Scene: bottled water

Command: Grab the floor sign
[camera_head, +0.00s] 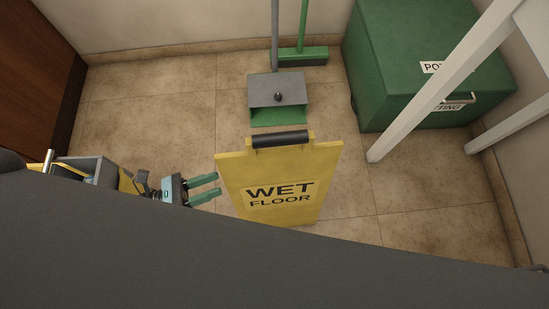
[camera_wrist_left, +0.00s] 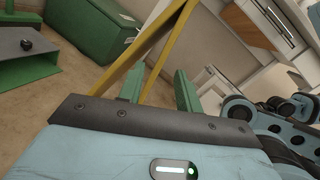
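The yellow floor sign (camera_head: 240,172) stands upright on the tiles, with "WET FLOOR" on its face and a black handle (camera_head: 280,139) on top. In the left wrist view its yellow edges (camera_wrist_left: 166,54) show as two slanted strips beyond the fingers. My left gripper (camera_head: 218,184) is just left of the sign in the head view, its green fingers pointing toward the sign's left edge. The gripper is open and empty; the fingers also show apart in the left wrist view (camera_wrist_left: 160,74). Contact with the sign cannot be told. My right gripper is not in view.
A grey and green dustpan (camera_head: 277,92) and a green broom (camera_head: 302,56) stand behind the sign by the wall. A green box (camera_head: 412,45) is at the back right, behind white legs (camera_head: 425,100). Bare floor lies right of the sign.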

